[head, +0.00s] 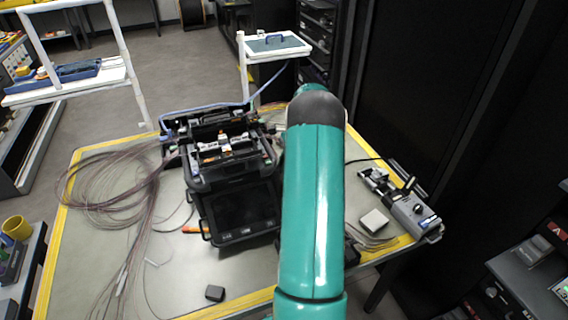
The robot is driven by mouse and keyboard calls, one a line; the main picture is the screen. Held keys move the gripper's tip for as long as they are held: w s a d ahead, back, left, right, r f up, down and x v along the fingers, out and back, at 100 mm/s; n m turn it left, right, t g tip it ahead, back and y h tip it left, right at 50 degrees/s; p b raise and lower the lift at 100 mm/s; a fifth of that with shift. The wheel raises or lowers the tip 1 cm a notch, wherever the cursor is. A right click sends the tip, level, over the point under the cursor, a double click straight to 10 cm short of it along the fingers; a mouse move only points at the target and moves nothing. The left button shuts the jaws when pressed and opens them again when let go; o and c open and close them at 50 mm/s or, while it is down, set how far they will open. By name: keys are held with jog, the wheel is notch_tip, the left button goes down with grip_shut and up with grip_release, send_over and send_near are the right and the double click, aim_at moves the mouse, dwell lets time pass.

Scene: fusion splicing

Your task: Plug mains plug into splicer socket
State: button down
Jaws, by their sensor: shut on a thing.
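The black fusion splicer (203,186) stands on the middle of the grey table, its lid raised and its dark screen (243,208) tilted toward me. Its right side is hidden behind my teal arm, and I cannot make out the socket. The mains plug cannot be seen. My gripper is also hidden; only my arm's teal links and dark joint show, reaching over the table just right of the splicer.
Loose fibre coils (105,190) cover the table's left side. A grey tool (411,215) and a small pale box (374,221) lie at the right. A small black block (215,293) lies near the front edge. Dark cabinets (433,95) stand close behind the right side.

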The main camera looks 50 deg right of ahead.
jog(key=shift+w+a, duration=0.35)
jog(key=shift+a, duration=0.2)
dwell(1.0)
jog(key=c, duration=1.2)
grip_release()
jog(key=v, duration=1.3)
jog(key=shift+r, duration=0.45)
